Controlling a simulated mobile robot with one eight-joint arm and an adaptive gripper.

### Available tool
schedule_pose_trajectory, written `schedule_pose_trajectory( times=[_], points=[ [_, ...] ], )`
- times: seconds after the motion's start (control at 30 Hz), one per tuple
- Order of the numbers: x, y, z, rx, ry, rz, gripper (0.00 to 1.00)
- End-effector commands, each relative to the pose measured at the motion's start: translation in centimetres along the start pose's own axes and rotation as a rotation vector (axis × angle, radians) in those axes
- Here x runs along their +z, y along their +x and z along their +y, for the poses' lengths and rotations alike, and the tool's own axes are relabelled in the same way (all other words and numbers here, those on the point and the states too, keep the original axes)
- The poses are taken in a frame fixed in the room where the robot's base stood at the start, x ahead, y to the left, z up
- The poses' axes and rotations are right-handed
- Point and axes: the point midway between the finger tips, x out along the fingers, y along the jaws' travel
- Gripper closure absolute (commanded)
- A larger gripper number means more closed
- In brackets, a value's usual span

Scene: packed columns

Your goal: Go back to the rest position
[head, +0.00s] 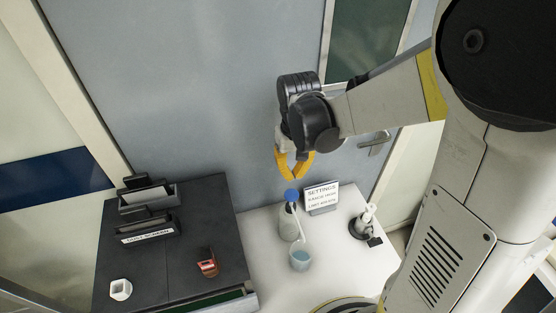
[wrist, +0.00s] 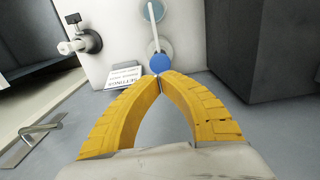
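My gripper (head: 294,177) hangs from my arm in front of the grey door, pointing down. Its two curved yellow fingers meet at the tips, with nothing visible held between them; the closed tips (wrist: 161,78) also show in the wrist view. Just below them in the head view is a blue ball (head: 291,195), apart from the tips. In the wrist view the ball (wrist: 161,64) lies just beyond the tips.
A settings sign (head: 321,197) and a white dispenser-like item on a dark base (head: 364,226) stand right of the bottle. A black cabinet (head: 180,255) at left holds dark trays, a white cup (head: 121,290) and a red item (head: 207,262). The grey door (head: 190,90) with its handle stands behind.

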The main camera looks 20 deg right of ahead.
Motion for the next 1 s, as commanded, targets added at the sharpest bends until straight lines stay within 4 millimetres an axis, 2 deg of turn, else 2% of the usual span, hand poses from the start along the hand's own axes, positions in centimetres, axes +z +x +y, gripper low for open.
schedule_pose_trajectory(
  times=[0.2,0.37,0.57,0.8,1.0],
  points=[
    [0.1,0.0,0.0,0.0,0.0,0.007,1.0],
    [1.2,-0.4,0.0,0.0,0.0,0.082,1.0],
    [4.3,-0.7,0.0,0.0,0.0,0.269,1.0],
    [8.1,0.5,0.0,0.0,0.0,0.494,1.0],
    [9.7,1.3,0.0,0.0,0.0,0.599,1.0]
  ],
)
